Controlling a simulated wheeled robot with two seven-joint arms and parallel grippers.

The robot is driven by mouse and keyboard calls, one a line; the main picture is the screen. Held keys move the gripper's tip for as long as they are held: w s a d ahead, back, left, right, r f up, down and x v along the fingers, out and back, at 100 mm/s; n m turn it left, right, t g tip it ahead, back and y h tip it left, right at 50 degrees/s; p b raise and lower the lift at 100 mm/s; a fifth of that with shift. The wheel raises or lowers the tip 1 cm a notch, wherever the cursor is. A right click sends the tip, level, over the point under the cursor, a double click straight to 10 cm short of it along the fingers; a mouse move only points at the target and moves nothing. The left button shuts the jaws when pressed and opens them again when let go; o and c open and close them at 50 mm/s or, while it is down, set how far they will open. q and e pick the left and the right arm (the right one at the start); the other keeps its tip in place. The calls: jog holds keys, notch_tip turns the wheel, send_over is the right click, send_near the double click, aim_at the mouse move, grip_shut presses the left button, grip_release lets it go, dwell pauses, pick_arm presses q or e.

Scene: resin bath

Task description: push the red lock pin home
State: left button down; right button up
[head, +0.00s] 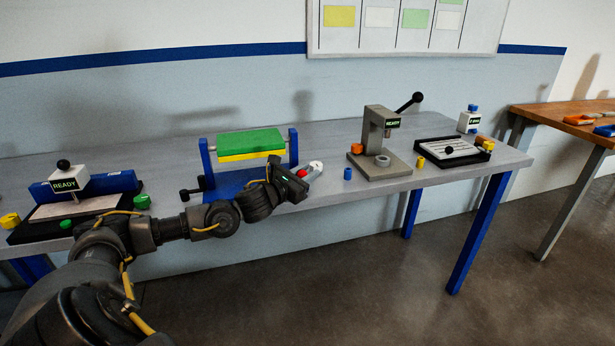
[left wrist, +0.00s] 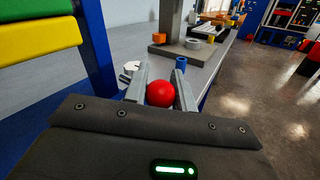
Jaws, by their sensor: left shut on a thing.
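The red lock pin shows as a round red knob (left wrist: 160,93) between the fingers of my left gripper (left wrist: 160,90) in the left wrist view. The fingers are shut on it. In the head view my left gripper (head: 307,174) is at the front right of a blue-framed fixture (head: 205,160), with a little red (head: 303,173) showing at the fingers. The fixture carries a green plate (head: 250,141) over a yellow one (head: 250,156) between blue posts. The pin's shaft is hidden, and I cannot tell how far in it sits. My right gripper is not in view.
A grey press (head: 378,140) with a black lever stands right of the fixture, with a small blue cylinder (head: 348,173) before it. A black tray (head: 428,155) is farther right. A blue READY station (head: 110,186) is at the left. The table's front edge (head: 460,178) is close.

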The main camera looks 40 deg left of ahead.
pick_arm(q)
jog(key=shift+a+r, duration=0.15)
jog(key=shift+a, duration=0.05)
jog(key=c, duration=1.1)
grip_release()
jog(key=shift+w, duration=0.1)
jog(key=shift+c, duration=0.2)
jog(key=shift+f, duration=0.2)
jog(key=s+b, duration=0.2)
jog(key=s, duration=0.8)
jog(key=shift+s, duration=0.4)
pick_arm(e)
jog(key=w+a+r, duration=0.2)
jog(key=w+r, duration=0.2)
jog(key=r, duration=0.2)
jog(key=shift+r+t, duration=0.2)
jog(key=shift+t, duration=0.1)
pick_arm(q)
jog(key=shift+a, duration=0.1)
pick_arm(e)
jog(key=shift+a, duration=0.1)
